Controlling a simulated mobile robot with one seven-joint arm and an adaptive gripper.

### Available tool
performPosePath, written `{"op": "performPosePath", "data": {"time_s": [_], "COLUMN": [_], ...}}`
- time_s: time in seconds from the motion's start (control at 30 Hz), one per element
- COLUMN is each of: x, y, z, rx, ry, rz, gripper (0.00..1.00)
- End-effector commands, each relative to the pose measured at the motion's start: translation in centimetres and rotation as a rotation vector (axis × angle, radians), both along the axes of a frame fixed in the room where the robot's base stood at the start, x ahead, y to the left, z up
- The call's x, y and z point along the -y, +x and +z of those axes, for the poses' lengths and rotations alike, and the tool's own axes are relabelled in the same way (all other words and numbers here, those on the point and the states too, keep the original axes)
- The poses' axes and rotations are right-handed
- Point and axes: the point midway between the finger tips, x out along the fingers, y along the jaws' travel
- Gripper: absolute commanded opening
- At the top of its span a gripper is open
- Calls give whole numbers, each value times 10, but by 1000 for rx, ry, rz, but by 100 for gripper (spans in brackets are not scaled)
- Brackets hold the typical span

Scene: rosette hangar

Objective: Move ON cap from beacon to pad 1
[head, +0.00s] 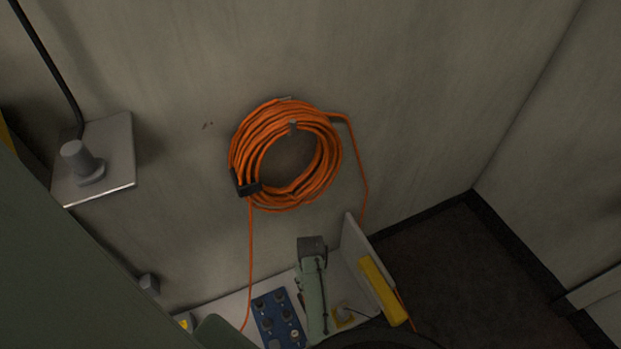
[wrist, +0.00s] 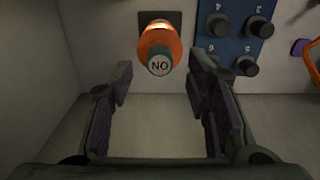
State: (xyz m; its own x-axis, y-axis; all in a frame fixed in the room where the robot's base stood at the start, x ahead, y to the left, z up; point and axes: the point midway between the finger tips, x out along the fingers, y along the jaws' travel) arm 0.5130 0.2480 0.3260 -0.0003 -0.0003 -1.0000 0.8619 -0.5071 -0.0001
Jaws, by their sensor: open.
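The ON cap (wrist: 160,65) has a dark green side and a pale face whose lettering appears upside down in the wrist view. It sits on the end of the orange beacon (wrist: 153,42), which glows near its base. My gripper (wrist: 160,70) is open, with one finger on each side of the cap in the picture. I see gaps between the fingers and the cap; how far they are in depth is unclear. The blue panel (wrist: 233,45) bears dark round knobs and upside-down numbers 3, 4, 5 and 6. Pad 1 cannot be made out.
An orange cable coil (head: 285,155) hangs on the wall, its strands running down to the shelf (head: 226,309). A yellow block (head: 383,291) is at the shelf's right end. A grey plate (head: 115,155) with a knob is at left. The wrist view shows bare pale surface between the fingers.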

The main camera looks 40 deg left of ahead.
Motion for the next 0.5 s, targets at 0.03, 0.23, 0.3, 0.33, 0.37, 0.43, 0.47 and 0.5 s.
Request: {"op": "performPosePath", "data": {"time_s": [0.03,0.23,0.3,0.33,0.37,0.43,0.47,0.5], "x": [0,0,0,0,0,0,0,0], "y": [0,1,1,1,1,0,0,0], "z": [-13,-34,-37,-38,-39,-39,-39,-38], "rx": [0,1,1,1,0,0,0,0], "ry": [0,1,1,1,0,0,0,0], "rz": [0,0,0,0,0,0,0,0], "gripper": [44,44,44,44,44,44,44,44]}}
